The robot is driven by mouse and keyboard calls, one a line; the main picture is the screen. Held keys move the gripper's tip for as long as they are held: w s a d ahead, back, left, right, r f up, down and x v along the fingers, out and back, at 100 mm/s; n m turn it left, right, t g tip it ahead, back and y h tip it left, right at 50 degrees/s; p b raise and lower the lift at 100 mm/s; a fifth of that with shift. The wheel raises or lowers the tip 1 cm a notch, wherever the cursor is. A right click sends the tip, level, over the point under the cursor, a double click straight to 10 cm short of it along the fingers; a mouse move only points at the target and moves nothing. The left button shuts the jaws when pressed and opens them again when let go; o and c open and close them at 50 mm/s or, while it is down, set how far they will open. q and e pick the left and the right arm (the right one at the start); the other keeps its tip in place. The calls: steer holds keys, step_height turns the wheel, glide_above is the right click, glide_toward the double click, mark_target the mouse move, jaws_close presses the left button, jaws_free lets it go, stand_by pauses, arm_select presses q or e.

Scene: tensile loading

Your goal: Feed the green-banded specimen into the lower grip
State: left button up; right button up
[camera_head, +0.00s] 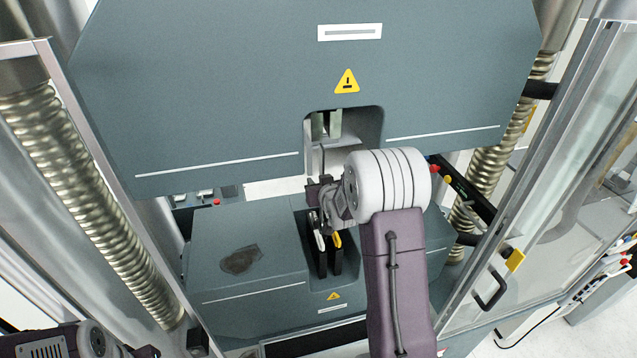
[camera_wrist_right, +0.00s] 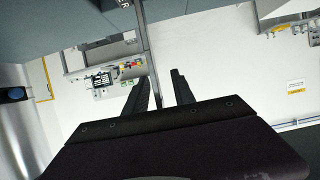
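The testing machine's upper grip shows two pale metal jaws (camera_head: 326,124) in a recess. The lower grip (camera_head: 330,262) is a dark slot in the lower block, with upright dark parts and white and yellow pieces. My right gripper (camera_head: 320,192) is between the two blocks, above the lower grip. Its arm hides part of the area. I cannot make out a green-banded specimen. My left arm shows at the lower left; its fingers are out of view.
Ribbed metal columns (camera_head: 95,180) and (camera_head: 487,150) flank the machine. A clear door (camera_head: 560,170) with a black handle (camera_head: 491,290) stands open at right. A dark patch (camera_head: 240,259) lies on the lower block (camera_head: 215,285). The wrist view shows a pale wall (camera_wrist_right: 225,70) and coloured connectors (camera_wrist_right: 130,66).

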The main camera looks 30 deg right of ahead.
steer(key=shift+f, duration=0.1)
steer(key=b+v, duration=0.3)
steer(key=v, duration=0.6)
steer(key=shift+b, duration=0.4)
